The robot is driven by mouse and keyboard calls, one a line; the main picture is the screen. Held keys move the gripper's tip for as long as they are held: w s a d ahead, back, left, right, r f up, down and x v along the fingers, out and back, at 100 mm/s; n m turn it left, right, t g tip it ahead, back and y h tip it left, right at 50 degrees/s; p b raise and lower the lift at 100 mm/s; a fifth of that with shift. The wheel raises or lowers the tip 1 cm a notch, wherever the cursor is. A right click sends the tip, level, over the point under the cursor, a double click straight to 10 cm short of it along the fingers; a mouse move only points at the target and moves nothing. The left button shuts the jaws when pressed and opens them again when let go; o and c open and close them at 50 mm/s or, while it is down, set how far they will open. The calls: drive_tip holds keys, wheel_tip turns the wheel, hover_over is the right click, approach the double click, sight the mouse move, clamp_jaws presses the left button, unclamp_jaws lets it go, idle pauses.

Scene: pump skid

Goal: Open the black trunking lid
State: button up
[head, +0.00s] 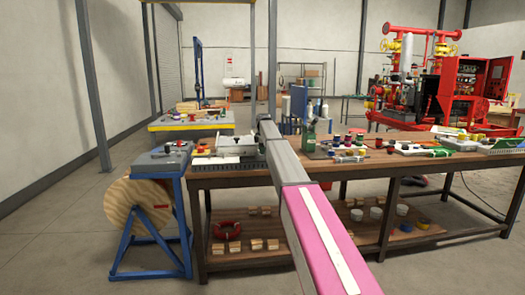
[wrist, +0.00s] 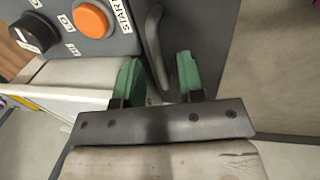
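In the wrist view, a dark grey-black panel (wrist: 205,30) with an upright bar handle (wrist: 154,45) fills the top middle. It looks like the black trunking lid, and no open gap shows along it. My gripper (wrist: 160,78) has two green fingers, open and apart. The handle's lower end shows between the fingers; I cannot tell whether either finger touches it. In the head view my arm, with its pink section, reaches over the workbench, and the gripper and the lid cannot be made out.
Left of the panel in the wrist view is a grey control box (wrist: 115,42) with an orange START button (wrist: 91,20) and a black knob (wrist: 37,33). In the head view a wooden workbench (head: 345,171) carries many small items. A blue-framed cable reel (head: 137,212) stands left.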

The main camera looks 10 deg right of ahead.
clamp_jaws()
